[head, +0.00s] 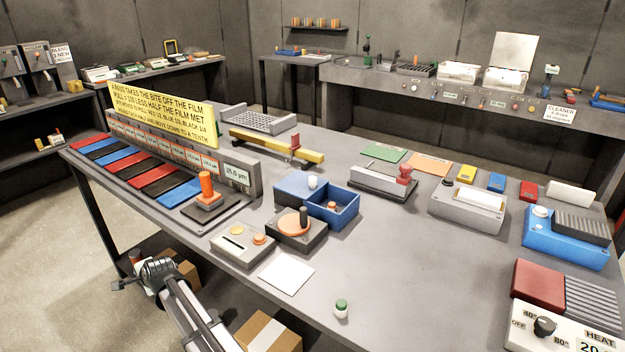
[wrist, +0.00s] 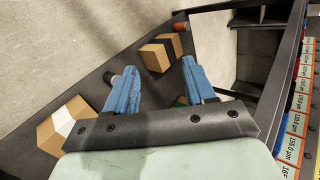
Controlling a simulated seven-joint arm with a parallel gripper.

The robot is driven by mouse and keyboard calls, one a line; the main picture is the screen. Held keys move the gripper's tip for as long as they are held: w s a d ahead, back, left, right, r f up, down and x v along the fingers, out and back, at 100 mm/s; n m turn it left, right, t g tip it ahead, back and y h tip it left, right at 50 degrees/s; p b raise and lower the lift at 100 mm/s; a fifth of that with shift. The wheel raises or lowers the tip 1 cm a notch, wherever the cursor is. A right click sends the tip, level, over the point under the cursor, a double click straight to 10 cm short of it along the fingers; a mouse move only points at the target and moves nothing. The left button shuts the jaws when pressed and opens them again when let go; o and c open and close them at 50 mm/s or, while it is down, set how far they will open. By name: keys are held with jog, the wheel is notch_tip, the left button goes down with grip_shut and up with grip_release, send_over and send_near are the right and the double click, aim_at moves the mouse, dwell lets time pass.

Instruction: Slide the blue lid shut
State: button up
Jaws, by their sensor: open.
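The blue lid (head: 295,188) with a white knob (head: 312,182) sits at the left of the blue box (head: 345,213), in the middle of the grey table in the head view. The lid is slid to the left, and the box's right part is open. A small orange-topped thing (head: 332,206) shows inside it. My gripper (wrist: 158,66) is open and empty in the wrist view, its two blue fingers apart above a low shelf. In the head view my arm reaches in from the lower left, in front of the table and well away from the lid. The wrist view does not show the lid.
A turntable-like device (head: 295,229) and a grey box with an orange button (head: 240,243) stand in front of the blue box. A clamp device (head: 383,184) stands to its right. A joystick (head: 207,190) stands left. Cardboard boxes (wrist: 160,52) lie below the table.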

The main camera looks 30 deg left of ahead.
jog(key=w+r+m+t+y, duration=0.3)
jog(key=w+r+m+y, duration=0.15)
jog(key=w+r, duration=1.95)
notch_tip(320, 180, up, 10)
jog(key=n+g+h, duration=0.3)
jog(key=n+h, duration=1.1)
jog(key=n, duration=1.3)
send_over(312, 177)
notch_tip(312, 177, down, 13)
jog(key=shift+d+f, duration=0.1)
jog(key=shift+c, duration=0.3)
